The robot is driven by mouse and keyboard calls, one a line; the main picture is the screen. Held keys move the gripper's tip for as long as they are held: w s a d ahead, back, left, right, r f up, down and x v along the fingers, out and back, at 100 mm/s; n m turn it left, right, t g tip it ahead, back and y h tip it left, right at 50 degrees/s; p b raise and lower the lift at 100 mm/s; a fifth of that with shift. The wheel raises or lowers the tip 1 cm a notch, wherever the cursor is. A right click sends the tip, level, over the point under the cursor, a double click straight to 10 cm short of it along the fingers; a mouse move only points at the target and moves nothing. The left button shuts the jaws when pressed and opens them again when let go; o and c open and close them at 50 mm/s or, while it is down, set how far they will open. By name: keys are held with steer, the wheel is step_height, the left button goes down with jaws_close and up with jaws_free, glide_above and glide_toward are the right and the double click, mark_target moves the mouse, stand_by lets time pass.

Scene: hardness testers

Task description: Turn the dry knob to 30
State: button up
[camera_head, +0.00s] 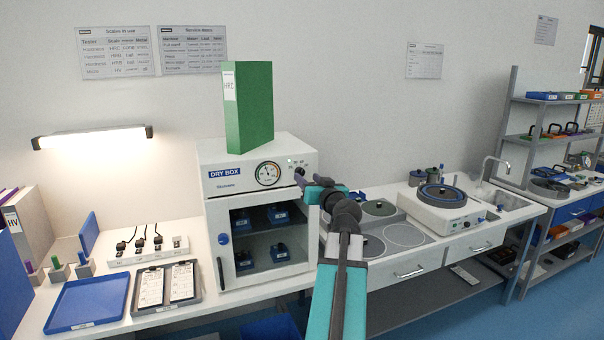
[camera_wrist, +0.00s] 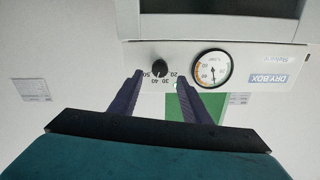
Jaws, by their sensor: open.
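The dry box (camera_head: 217,215) is a white cabinet with a glass door, standing on the bench in the head view. Its dry knob (camera_wrist: 159,68) is small, round and black on the front panel in the wrist view, which shows the panel upside down. Numbers from 20 to 50 are printed around it; I cannot read its setting for certain. My gripper (camera_wrist: 160,80) is open, its two dark fingers spread to either side of the knob, with gaps visible.
A round dial gauge (camera_head: 267,174) sits beside the knob on the panel; it also shows in the wrist view (camera_wrist: 211,69). A green binder (camera_head: 248,108) stands on top of the box. A grinder with a blue wheel (camera_head: 442,196) stands to the right.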

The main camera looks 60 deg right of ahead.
mark_target(301, 173)
steer(key=shift+p+x, duration=0.7)
steer(key=shift+x, duration=1.75)
steer(key=shift+c, duration=0.4)
steer(key=c, duration=1)
steer(key=shift+o, duration=0.2)
steer(key=shift+a+f, duration=0.1)
